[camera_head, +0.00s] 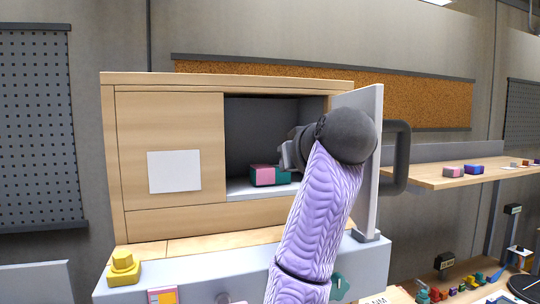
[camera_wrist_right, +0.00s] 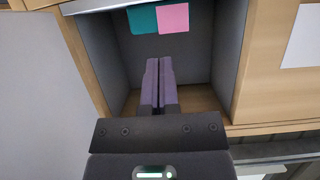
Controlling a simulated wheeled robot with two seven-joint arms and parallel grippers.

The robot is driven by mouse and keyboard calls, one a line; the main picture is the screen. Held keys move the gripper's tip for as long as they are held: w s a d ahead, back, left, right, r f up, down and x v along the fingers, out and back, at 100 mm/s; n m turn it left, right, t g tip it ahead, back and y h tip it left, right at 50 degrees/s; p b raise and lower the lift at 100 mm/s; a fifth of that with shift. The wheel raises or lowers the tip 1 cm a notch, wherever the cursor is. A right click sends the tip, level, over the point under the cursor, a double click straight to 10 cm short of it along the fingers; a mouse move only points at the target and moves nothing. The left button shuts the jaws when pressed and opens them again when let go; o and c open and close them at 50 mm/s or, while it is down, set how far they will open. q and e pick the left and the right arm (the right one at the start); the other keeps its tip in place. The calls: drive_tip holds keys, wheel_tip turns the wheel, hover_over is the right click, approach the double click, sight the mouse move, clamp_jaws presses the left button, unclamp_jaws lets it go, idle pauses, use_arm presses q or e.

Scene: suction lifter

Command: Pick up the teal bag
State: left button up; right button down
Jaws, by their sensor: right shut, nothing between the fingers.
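The teal bag (camera_head: 284,177), with a pink panel on it, sits on the pale floor of the open wooden cabinet compartment. In the right wrist view the teal bag (camera_wrist_right: 143,20) shows at the top of the picture, beyond the fingertips and apart from them. My right gripper (camera_wrist_right: 160,62) has its purple-grey fingers together with nothing between them, and points into the compartment. In the head view my right gripper (camera_head: 285,156) is mostly hidden by my wrist, close by the bag. My left gripper is not seen.
The cabinet's door (camera_head: 367,212) stands open on the right, with a large dark handle (camera_head: 396,160), close beside my arm. The compartment has grey side walls. A yellow knobbed piece (camera_head: 123,268) stands at the lower left. A wooden shelf (camera_head: 430,177) with small blocks is at the right.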

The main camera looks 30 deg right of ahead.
sight(272, 170)
drive_tip(key=w+p, duration=0.1)
drive_tip(key=w, duration=0.2)
drive_tip(key=w+d+p, duration=0.1)
drive_tip(key=w+p, duration=0.1)
drive_tip(key=w, duration=0.1)
drive_tip(key=w+d+p, duration=0.1)
drive_tip(key=w+p, duration=0.1)
drive_tip(key=shift+w+r, duration=0.35)
drive_tip(key=shift+w, duration=0.05)
drive_tip(key=shift+w+f+p, duration=0.3)
drive_tip(key=shift+f+p, duration=0.1)
drive_tip(key=shift+f, duration=0.75)
drive_tip(key=shift+s+a+f+b, duration=0.1)
drive_tip(key=shift+b, duration=0.25)
drive_tip(key=s+b, duration=0.2)
drive_tip(key=s, duration=0.1)
drive_tip(key=shift+s+a+f, duration=0.1)
drive_tip(key=shift+a+f, duration=0.05)
drive_tip(key=shift+a, duration=0.25)
drive_tip(key=shift+s, duration=0.25)
